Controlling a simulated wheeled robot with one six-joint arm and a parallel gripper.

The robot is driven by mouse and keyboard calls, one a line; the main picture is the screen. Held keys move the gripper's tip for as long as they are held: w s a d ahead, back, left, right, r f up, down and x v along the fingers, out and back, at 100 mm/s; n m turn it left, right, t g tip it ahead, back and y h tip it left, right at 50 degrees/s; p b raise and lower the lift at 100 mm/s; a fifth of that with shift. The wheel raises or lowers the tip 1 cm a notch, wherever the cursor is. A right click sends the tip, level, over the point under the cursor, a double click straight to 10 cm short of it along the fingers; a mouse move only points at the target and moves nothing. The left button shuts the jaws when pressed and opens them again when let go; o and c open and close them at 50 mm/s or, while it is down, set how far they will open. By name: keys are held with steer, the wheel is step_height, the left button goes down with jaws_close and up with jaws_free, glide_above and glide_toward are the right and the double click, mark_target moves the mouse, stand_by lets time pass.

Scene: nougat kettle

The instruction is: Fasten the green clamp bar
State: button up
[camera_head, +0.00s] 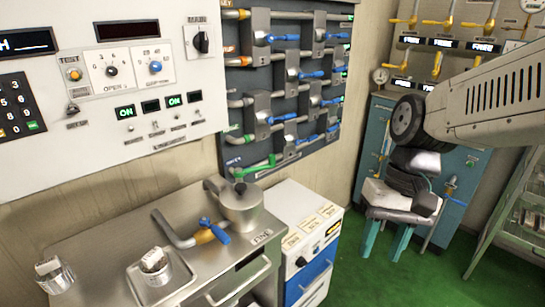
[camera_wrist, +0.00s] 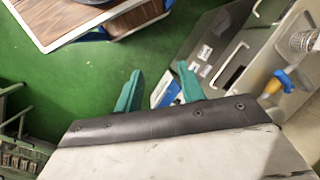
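The green clamp bar (camera_head: 252,168) shows in the head view at the lower edge of the dark valve panel, just above the steel kettle (camera_head: 240,208). It slants up to the right, and I cannot tell whether it is fastened. My gripper (camera_head: 385,254) is at the right, over the green floor, well apart from the bar. Its two teal fingers are spread with nothing between them. They also show in the wrist view (camera_wrist: 159,72), pointing toward the floor and the cabinet side. The bar cannot be made out in the wrist view.
The kettle stands on a steel counter (camera_head: 112,235) with a blue-and-yellow valve handle (camera_head: 212,232) and metal cups. A white-and-blue cabinet (camera_head: 303,238) stands right of it. The dark panel (camera_head: 290,20) carries several blue levers. Green floor (camera_head: 350,285) is free between cabinet and shelf rack (camera_head: 520,215).

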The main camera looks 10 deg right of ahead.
steer(key=w+a+f+m+g+y, duration=0.1)
steer(key=w+a+f+m+y, duration=0.3)
steer(key=w, duration=0.4)
steer(key=m+t+y, duration=0.9)
steer(key=m+t, duration=0.3)
steer(key=m, duration=0.6)
glide_toward(272, 155)
steer(key=x, duration=1)
steer(key=shift+w+f, duration=0.1)
steer(key=shift+w, duration=0.05)
jaws_close()
